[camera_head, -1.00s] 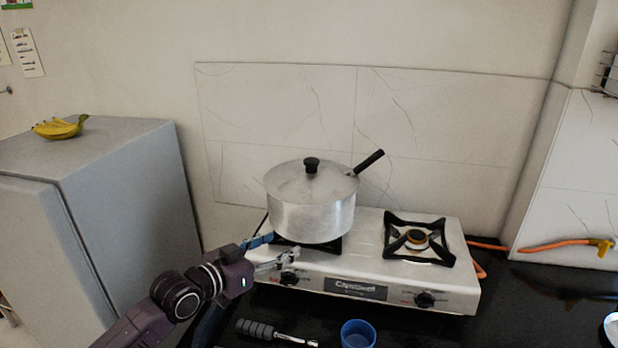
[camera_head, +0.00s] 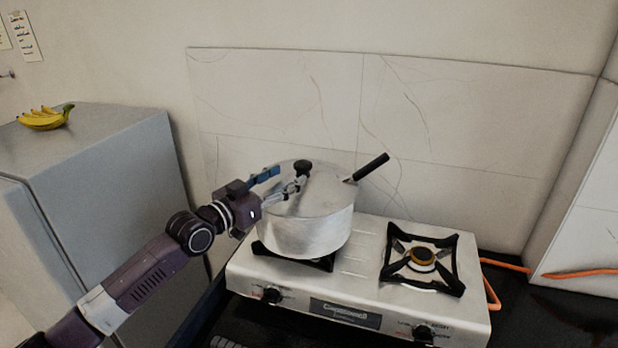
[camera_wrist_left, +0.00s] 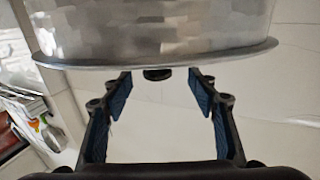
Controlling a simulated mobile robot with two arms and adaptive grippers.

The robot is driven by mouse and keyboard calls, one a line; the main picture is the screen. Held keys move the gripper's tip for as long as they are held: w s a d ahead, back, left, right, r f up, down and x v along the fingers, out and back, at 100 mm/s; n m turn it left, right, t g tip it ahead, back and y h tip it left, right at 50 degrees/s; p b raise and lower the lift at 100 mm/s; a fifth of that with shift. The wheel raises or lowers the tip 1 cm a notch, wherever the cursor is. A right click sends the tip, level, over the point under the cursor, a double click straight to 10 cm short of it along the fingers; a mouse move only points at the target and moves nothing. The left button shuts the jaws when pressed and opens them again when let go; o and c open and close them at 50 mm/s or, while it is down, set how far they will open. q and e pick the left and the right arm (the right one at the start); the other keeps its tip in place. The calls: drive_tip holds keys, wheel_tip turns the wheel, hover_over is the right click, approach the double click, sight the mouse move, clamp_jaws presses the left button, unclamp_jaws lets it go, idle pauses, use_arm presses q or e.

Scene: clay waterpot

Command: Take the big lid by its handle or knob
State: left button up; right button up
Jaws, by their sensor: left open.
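The big lid (camera_head: 322,190) is a grey metal disc lying on the silver pot (camera_head: 305,236) on the stove. Its black knob (camera_head: 303,167) stands up at the lid's middle. My left gripper (camera_head: 282,181) is open and empty, above the left part of the lid, with its fingers pointing toward the knob. In the left wrist view, where the pot appears upside down, the knob (camera_wrist_left: 158,74) shows small beyond the lid's rim (camera_wrist_left: 160,57), between the two open fingers (camera_wrist_left: 160,84). My right gripper is out of view.
The pot's black handle (camera_head: 368,167) sticks up to the right. An empty burner (camera_head: 422,255) is on the stove's right side. A grey fridge (camera_head: 100,190) with bananas (camera_head: 45,118) on top stands at left. A tiled wall (camera_head: 440,130) is behind the stove.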

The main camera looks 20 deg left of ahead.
sight(297, 169)
use_arm(q)
drive_tip(key=shift+w+d+r, duration=0.2)
drive_tip(key=shift+w, duration=0.2)
drive_tip(key=shift+w+d+r+p, duration=0.25)
drive_tip(key=shift+w+d+p, duration=0.05)
drive_tip(key=shift+w+p, duration=0.2)
drive_tip(key=shift+w+d+r+p, duration=0.25)
drive_tip(key=shift+w+p, duration=0.1)
drive_tip(key=shift+p, duration=0.1)
drive_tip(key=x, duration=0.2)
drive_tip(key=shift+w+d+f, duration=0.15)
drive_tip(key=shift+w+f, duration=0.15)
drive_tip(key=shift+w+d, duration=0.15)
drive_tip(key=shift+w, duration=0.25)
drive_tip(key=c, duration=1.4)
clamp_jaws()
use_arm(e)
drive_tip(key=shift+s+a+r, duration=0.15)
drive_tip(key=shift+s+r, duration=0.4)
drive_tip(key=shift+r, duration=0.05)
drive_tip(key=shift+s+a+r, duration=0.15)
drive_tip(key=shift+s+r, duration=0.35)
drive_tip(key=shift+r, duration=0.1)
